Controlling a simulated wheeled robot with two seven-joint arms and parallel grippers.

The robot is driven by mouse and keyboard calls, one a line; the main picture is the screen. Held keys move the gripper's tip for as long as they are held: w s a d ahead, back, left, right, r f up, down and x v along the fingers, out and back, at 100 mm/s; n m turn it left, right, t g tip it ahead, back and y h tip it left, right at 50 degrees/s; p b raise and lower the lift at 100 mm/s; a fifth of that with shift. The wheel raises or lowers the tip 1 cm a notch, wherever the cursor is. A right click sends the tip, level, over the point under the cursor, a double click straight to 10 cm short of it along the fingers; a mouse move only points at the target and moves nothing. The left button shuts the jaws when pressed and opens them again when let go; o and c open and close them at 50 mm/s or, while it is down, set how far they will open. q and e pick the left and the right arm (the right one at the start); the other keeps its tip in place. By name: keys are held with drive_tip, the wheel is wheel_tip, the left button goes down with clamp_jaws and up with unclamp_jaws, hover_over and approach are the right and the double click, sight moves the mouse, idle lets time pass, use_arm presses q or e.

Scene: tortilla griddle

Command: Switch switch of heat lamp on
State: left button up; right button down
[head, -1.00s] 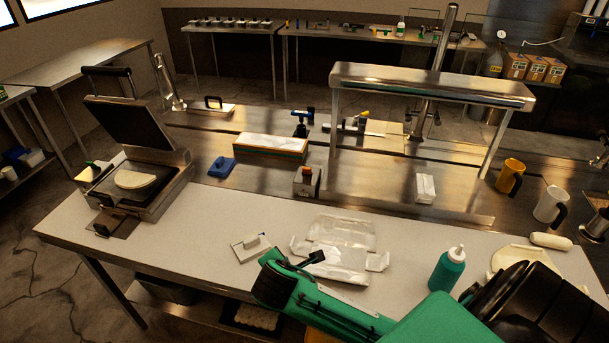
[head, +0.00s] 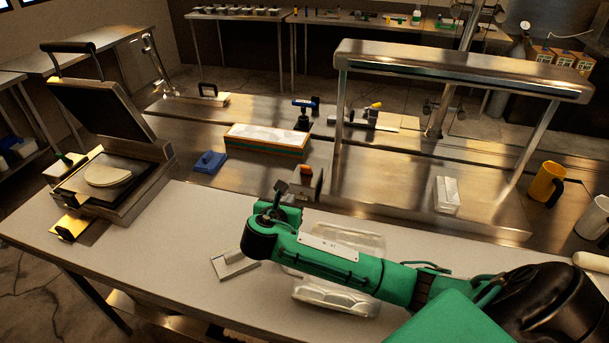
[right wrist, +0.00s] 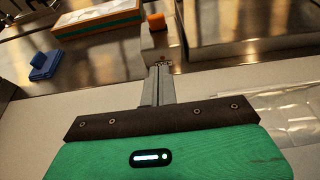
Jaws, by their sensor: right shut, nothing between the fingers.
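The heat lamp (head: 460,69) is a long steel bar on posts above the steel counter, at the right of the head view. Left of it stands a small metal box with an orange-red switch (head: 306,170) on top; the switch also shows at the top of the right wrist view (right wrist: 156,21). My right gripper (head: 297,197) is just in front of the box, partly hidden by its own hand. In the right wrist view its fingers (right wrist: 158,70) are shut and empty, pointing at the box's front. I cannot tell whether they touch it. My left gripper is out of view.
A press (head: 110,175) with a tortilla stands at the left. An orange-green framed tray (head: 265,147) and a blue block (head: 209,162) lie behind the white worktop. A clear tray (head: 335,298) lies beneath my right forearm. A white carton (head: 446,195) stands under the lamp.

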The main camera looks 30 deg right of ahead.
drive_tip(key=p, duration=0.3)
approach(305, 171)
drive_tip(key=f, duration=0.1)
drive_tip(key=d+f, duration=0.1)
drive_tip(key=w+f, duration=0.1)
drive_tip(key=shift+d+f, duration=0.25)
drive_tip(key=shift+d, duration=0.05)
drive_tip(key=shift+w+d+r+p, duration=0.35)
drive_tip(key=shift+w+d+r, duration=0.25)
drive_tip(key=shift+w+d, duration=0.2)
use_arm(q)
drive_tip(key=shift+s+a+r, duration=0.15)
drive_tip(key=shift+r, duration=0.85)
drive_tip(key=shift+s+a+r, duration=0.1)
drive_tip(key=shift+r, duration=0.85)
use_arm(e)
drive_tip(key=shift+w+d+r, duration=0.15)
drive_tip(key=shift+w+d, duration=0.2)
drive_tip(key=shift+d, duration=0.15)
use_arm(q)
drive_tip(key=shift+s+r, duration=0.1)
use_arm(e)
drive_tip(key=shift+w, duration=0.1)
